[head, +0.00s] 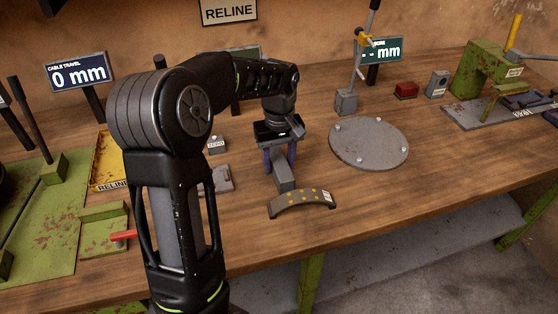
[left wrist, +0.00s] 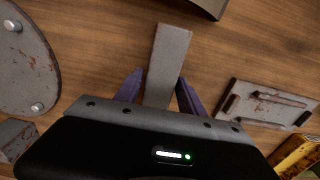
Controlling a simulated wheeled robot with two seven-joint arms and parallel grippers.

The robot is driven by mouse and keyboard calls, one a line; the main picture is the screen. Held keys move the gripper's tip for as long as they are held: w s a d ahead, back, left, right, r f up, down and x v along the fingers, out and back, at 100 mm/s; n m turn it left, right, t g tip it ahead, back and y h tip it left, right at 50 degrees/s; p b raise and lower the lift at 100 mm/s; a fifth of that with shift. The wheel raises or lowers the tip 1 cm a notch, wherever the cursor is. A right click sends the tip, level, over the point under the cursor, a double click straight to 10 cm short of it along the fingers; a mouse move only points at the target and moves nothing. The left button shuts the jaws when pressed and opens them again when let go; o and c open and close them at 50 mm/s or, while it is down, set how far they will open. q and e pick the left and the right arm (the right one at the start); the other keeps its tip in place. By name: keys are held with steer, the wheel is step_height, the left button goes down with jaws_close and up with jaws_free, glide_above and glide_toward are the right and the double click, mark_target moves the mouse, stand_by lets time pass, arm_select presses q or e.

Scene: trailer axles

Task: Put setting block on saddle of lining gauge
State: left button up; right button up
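The setting block seems to be the grey rectangular block (head: 285,178) on the bench, with one end toward the curved lining piece. In the left wrist view this block (left wrist: 167,62) runs up from between my two purple fingers. My left gripper (head: 280,160) points down over it, its fingers on either side. It looks open, with a thin gap at one finger (left wrist: 160,76). I cannot tell for sure which fixture is the lining gauge. A small grey plate with raised ribs (left wrist: 268,103) lies beside the block and is partly behind my arm in the head view (head: 220,178). My right gripper is out of view.
A curved lining piece with yellow dots (head: 302,203) lies in front of the block. A round grey plate (head: 369,143) lies to the right, with a gauge post (head: 347,102) behind it. A yellow tray (head: 104,162) and green fixtures stand left. The right front bench is clear.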

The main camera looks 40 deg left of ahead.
mark_target(279, 160)
arm_select(q)
steer(key=shift+o, duration=1)
steer(key=shift+r, duration=0.15)
step_height(279, 160, up, 12)
steer(key=p, duration=0.1)
steer(key=shift+o, duration=0.4)
